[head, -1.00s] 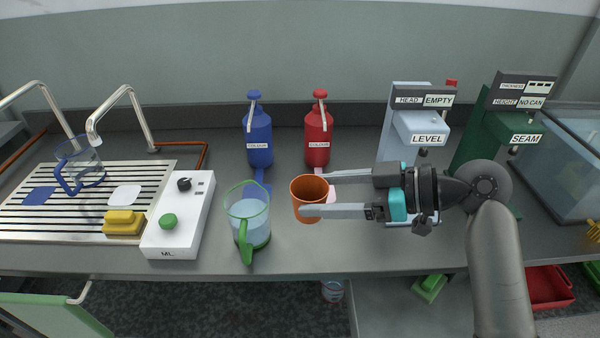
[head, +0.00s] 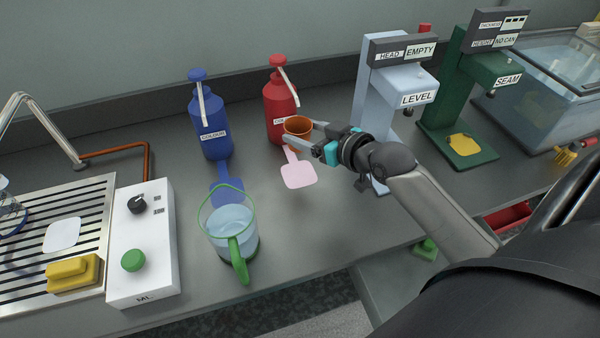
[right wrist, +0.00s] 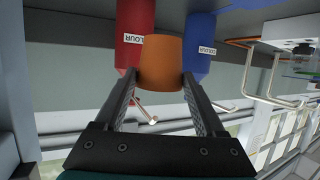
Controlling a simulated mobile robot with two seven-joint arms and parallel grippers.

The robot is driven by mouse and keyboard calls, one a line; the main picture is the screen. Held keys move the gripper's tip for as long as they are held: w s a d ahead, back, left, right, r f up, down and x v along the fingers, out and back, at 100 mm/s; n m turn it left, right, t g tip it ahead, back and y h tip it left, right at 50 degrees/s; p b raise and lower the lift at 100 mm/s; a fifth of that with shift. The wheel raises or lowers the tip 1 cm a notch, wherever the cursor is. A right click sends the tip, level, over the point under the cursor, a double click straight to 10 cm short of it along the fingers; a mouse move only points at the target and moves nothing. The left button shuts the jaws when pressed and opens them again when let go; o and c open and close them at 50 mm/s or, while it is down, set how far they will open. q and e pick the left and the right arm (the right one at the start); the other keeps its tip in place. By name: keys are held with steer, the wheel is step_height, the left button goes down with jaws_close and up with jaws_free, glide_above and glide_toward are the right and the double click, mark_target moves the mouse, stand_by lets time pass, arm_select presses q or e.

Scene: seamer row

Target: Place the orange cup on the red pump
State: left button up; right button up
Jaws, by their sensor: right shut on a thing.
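The orange cup (head: 298,126) is held upright between the fingers of my right gripper (head: 303,136), which is shut on it. In the head view it is just in front of the lower right of the red pump (head: 279,105) and covers part of its label. In the right wrist view the orange cup (right wrist: 161,62) is between the fingers, with the red pump (right wrist: 133,40) behind it on the left. The pump's spout points to the lower right in the head view. I cannot tell whether cup and pump touch. My left gripper is not in view.
A blue pump (head: 211,122) stands left of the red one. A pink paddle-shaped mat (head: 299,174) lies before the red pump, a blue one before the blue pump. A green-rimmed jug (head: 230,226) with liquid stands in front. The LEVEL machine (head: 394,90) is close on the right.

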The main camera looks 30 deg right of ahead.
step_height(320, 180, down, 5)
steer(key=shift+f+b, duration=0.1)
steer(key=shift+b, duration=0.85)
steer(key=shift+f+b, duration=0.4)
steer(key=shift+f, duration=0.55)
step_height(320, 180, down, 2)
steer(key=shift+f+b, duration=0.2)
steer(key=shift+b, duration=0.35)
steer(key=shift+f, duration=0.35)
steer(key=o, duration=1.3)
steer(key=shift+r, duration=0.1)
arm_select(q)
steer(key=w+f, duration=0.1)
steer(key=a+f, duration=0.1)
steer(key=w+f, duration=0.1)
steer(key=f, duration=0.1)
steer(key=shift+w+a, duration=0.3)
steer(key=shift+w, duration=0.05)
